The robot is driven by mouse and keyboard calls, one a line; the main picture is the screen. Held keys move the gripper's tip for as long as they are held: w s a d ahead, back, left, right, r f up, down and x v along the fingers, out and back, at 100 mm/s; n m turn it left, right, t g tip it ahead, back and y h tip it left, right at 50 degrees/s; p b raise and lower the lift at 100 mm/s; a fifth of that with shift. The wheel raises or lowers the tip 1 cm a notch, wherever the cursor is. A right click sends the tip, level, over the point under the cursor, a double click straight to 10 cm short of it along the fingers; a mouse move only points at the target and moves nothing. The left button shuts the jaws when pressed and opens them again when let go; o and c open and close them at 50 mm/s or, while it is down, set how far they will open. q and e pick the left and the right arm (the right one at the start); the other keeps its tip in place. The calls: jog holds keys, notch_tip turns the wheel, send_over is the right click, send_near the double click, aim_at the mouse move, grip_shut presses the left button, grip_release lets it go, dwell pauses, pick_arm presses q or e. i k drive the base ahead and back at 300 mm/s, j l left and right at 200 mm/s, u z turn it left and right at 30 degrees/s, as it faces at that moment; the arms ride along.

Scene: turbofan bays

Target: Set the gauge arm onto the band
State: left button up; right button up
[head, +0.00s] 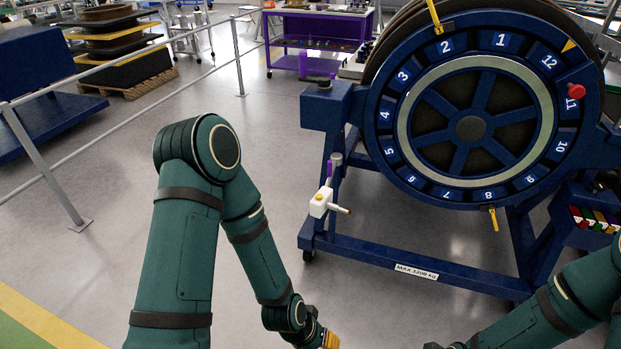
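A large blue wheel with numbered blocks stands upright at the right. A pale ring-shaped band (409,118) runs around its spoked centre. A yellow arm (434,14) sits at the wheel's top edge, and a small yellow piece (493,217) hangs at its lower edge. I cannot tell for certain which part is the gauge arm. A white block with a peg (321,202) is on the stand's left side. My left gripper (329,340) is at the bottom edge, below the stand and away from the wheel; its fingers are cut off. My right arm enters lower right, its gripper outside the picture.
The blue wheeled stand (362,250) has a low front bar with a weight label. A red knob (577,91) is at the wheel's right. A railing (120,64) runs across the left. A purple cart (318,28) is behind.

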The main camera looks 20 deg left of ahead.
aim_at(317, 208)
jog(key=j, duration=0.6)
jog(key=i+j, duration=0.15)
jog(key=j, duration=0.5)
jog(key=i, duration=0.1)
jog(key=u, duration=0.05)
